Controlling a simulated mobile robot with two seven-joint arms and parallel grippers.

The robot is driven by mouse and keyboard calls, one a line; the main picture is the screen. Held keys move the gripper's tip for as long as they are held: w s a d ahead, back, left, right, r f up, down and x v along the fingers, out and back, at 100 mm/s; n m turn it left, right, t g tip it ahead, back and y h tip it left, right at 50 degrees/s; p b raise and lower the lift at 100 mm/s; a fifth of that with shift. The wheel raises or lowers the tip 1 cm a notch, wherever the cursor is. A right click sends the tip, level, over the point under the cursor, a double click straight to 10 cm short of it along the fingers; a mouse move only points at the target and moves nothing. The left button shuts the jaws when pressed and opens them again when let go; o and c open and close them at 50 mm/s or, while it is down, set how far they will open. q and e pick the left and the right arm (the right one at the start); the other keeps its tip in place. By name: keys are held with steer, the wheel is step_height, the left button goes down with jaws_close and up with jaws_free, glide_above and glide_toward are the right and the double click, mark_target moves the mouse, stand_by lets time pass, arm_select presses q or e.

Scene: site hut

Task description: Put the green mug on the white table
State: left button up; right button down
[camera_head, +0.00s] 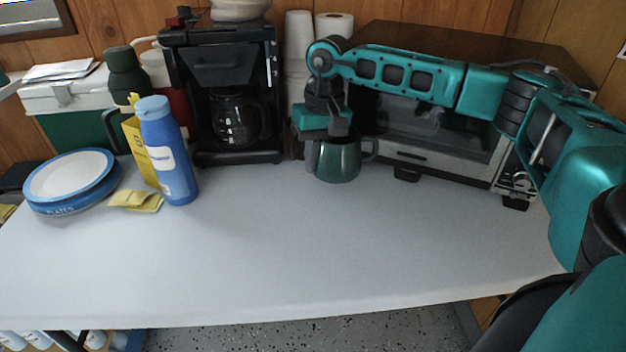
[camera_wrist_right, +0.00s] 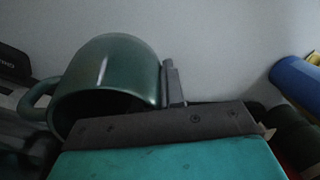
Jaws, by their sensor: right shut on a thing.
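The green mug (camera_head: 338,163) is upright at the back of the white table (camera_head: 300,250), in front of the toaster oven, with its handle to the right. I cannot tell if its base touches the table. My right gripper (camera_head: 327,136) reaches down over the mug from above and is shut on its wall at the left side. In the right wrist view the mug (camera_wrist_right: 110,75) shows large beside a finger of the gripper (camera_wrist_right: 172,85); the other finger is hidden. My left gripper is in neither view.
A coffee maker (camera_head: 225,90) stands left of the mug, and the toaster oven (camera_head: 430,140) close behind it. A blue bottle (camera_head: 167,150), yellow packets (camera_head: 137,200) and a stack of plates (camera_head: 72,180) are at the left. The table's middle and front are clear.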

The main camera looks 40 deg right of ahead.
steer(key=shift+f+b, duration=0.35)
steer(key=shift+f, duration=1.95)
steer(key=shift+f, duration=0.15)
steer(key=c, duration=1.2)
jaws_free()
steer(key=shift+c, duration=0.2)
step_height(320, 180, up, 12)
steer(key=d+p, duration=0.1)
steer(key=p, duration=0.1)
steer(key=shift+s+d, duration=0.2)
